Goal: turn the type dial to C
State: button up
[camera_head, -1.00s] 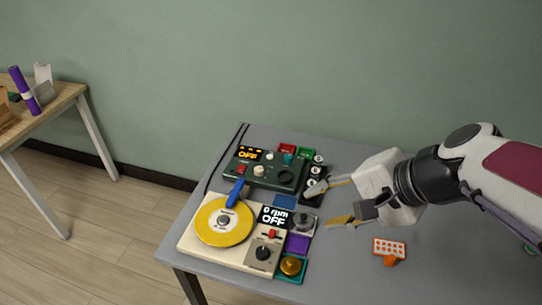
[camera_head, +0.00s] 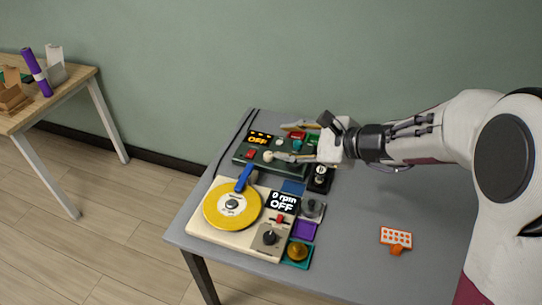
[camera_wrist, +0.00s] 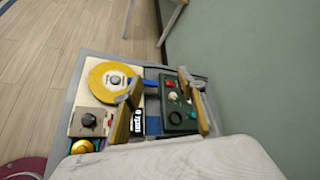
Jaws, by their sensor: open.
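The dark green unit (camera_head: 243,152) with an orange OFF display (camera_head: 260,138) sits at the back of the grey table. It carries a pale knob (camera_wrist: 172,96), a red switch (camera_wrist: 170,83), a black dial (camera_wrist: 175,118) and a teal knob (camera_wrist: 192,116). I cannot read which control is the type dial. My gripper (camera_head: 278,141) is open and empty above this unit, and hides its right part in the head view. In the wrist view, my gripper (camera_wrist: 160,78) has its fingers spread on either side of the unit.
In front stands a cream turntable unit (camera_head: 205,232) with a yellow disc (camera_head: 222,213), a blue arm (camera_head: 244,177), a 0 rpm OFF display (camera_head: 283,203) and a black knob (camera_head: 269,238). An amber dome (camera_head: 297,252) and orange block (camera_head: 396,237) lie right. The right tabletop is mostly clear.

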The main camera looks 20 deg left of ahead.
jog(key=w+a+f+m+t, duration=0.2)
jog(key=w+a+f+m, duration=0.2)
jog(key=w+f+m, duration=0.45)
jog(key=m+t+h, duration=0.1)
jog(key=m+t, duration=0.2)
send_near(270, 155)
jog(key=shift+w+a+f, duration=0.1)
jog(key=shift+w+a, duration=0.35)
jog(key=shift+a, duration=0.05)
jog(key=shift+w+a, duration=0.1)
jog(key=shift+a, duration=0.05)
jog(key=shift+x, duration=3.7)
jog(key=shift+f, duration=0.2)
jog(key=c, duration=1.1)
